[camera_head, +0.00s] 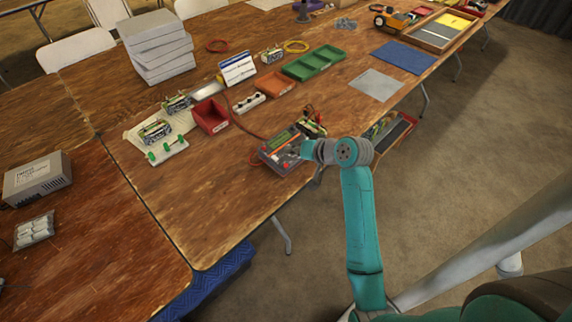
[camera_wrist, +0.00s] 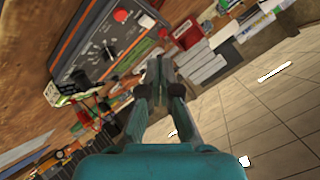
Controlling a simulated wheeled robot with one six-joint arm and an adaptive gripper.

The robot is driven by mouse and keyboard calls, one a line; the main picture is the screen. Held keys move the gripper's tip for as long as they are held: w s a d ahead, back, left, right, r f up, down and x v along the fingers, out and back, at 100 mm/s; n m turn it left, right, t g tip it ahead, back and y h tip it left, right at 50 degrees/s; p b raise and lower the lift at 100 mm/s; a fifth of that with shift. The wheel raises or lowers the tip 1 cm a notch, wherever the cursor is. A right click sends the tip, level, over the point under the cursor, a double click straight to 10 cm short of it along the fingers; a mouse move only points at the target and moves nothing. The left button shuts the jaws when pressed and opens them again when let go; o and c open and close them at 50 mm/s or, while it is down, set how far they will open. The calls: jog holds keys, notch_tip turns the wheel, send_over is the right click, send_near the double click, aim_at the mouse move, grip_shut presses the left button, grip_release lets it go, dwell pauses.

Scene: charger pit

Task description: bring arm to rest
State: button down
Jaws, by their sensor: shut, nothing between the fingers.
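My arm reaches up from the lower right of the head view to the near edge of the wooden table, its wrist beside a grey charger (camera_head: 285,151) with a coloured front. In the head view my fingers are hidden or too small to make out. In the wrist view my gripper (camera_wrist: 160,66) is shut, its fingertips together with nothing between them. The charger (camera_wrist: 108,42), with a dial and a red button, is to the upper left of the fingers there and looks apart from them.
A red bin (camera_head: 211,115), an orange tray (camera_head: 274,84) and a green tray (camera_head: 314,62) stand on the table (camera_head: 215,205) behind the charger. A grey power supply (camera_head: 37,178) is at the far left. Open floor (camera_head: 470,130) lies right.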

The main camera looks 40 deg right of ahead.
dwell(0.5)
jog(key=s+a+f+h, duration=0.1)
jog(key=s+a+f, duration=0.4)
jog(key=s+a, duration=0.3)
jog(key=s+a+f+h, duration=0.2)
jog(key=s+a+f, duration=0.4)
jog(key=s+a, duration=0.2)
jog(key=s+a+r+n+t, duration=0.1)
jog(key=s+a+r+n, duration=0.1)
jog(key=s+r, duration=0.2)
jog(key=s+a+r+n+t+y, duration=0.1)
jog(key=s+a+r+n, duration=0.2)
jog(key=s, duration=0.8)
jog(key=s+a+r+n+t, duration=0.1)
jog(key=s+a+r+n, duration=0.1)
jog(key=s+r, duration=0.3)
jog(key=s+a, duration=0.1)
jog(key=s, duration=0.2)
jog(key=shift+t+y, duration=0.3)
